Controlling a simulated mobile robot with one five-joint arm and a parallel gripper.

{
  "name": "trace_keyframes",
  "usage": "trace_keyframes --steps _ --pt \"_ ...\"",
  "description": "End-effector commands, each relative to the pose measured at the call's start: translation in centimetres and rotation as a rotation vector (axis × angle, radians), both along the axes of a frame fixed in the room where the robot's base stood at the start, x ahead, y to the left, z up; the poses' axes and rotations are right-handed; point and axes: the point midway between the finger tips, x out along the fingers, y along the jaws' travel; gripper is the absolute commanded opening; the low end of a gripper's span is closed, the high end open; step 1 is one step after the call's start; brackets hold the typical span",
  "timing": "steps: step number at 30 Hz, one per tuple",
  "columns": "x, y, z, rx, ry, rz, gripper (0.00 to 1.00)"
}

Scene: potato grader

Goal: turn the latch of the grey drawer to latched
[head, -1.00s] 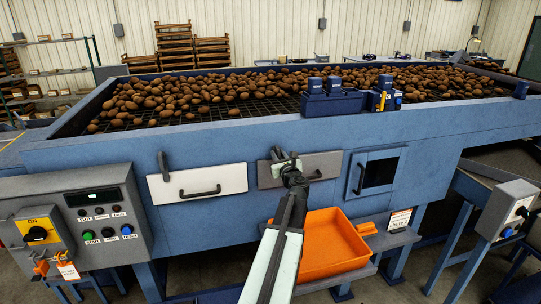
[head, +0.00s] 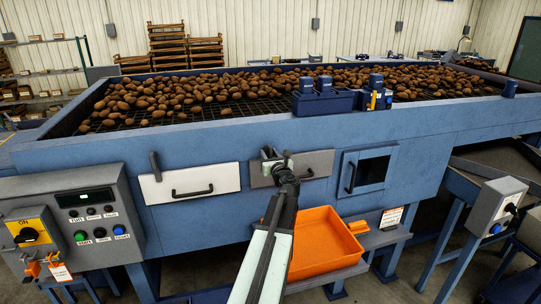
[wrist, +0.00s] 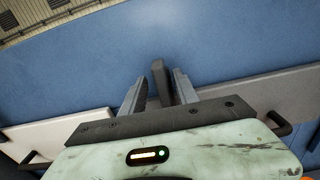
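The grey drawer (head: 320,163) is in the front of the blue machine, right of the white drawer, and looks shut. It also shows at the right of the wrist view (wrist: 245,112). Its dark latch (wrist: 161,80) stands nearly upright in the wrist view, between the fingers of my gripper (wrist: 159,92). The fingers are apart, with a gap at the left of the latch and a narrower one at the right.
The white drawer (head: 215,180) has its own upright latch (head: 155,166). A dark-windowed hatch (head: 370,170) is to the right. An orange tray (head: 325,245) lies below the grey drawer. A control box (head: 85,215) stands at left. Potatoes (head: 240,90) cover the deck above.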

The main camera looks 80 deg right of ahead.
Motion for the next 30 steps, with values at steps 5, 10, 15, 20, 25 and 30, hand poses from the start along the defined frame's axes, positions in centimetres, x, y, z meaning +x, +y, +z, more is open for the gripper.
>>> trace_keyframes --steps 5,10,15,20,25,30 --pt "-0.2 0.0 0.0 -0.001 0.002 -0.004 0.36" --pt "-0.6 0.8 0.0 -0.001 0.002 -0.006 0.36" --pt "-1.7 3.6 0.0 0.0 0.001 -0.007 0.36" --pt "-2.8 6.5 0.0 0.0 0.001 -0.005 0.36" --pt "-3.3 7.3 0.0 0.0 0.0 -0.004 0.36" --pt "-3.3 7.2 0.0 0.0 0.001 -0.004 0.36"
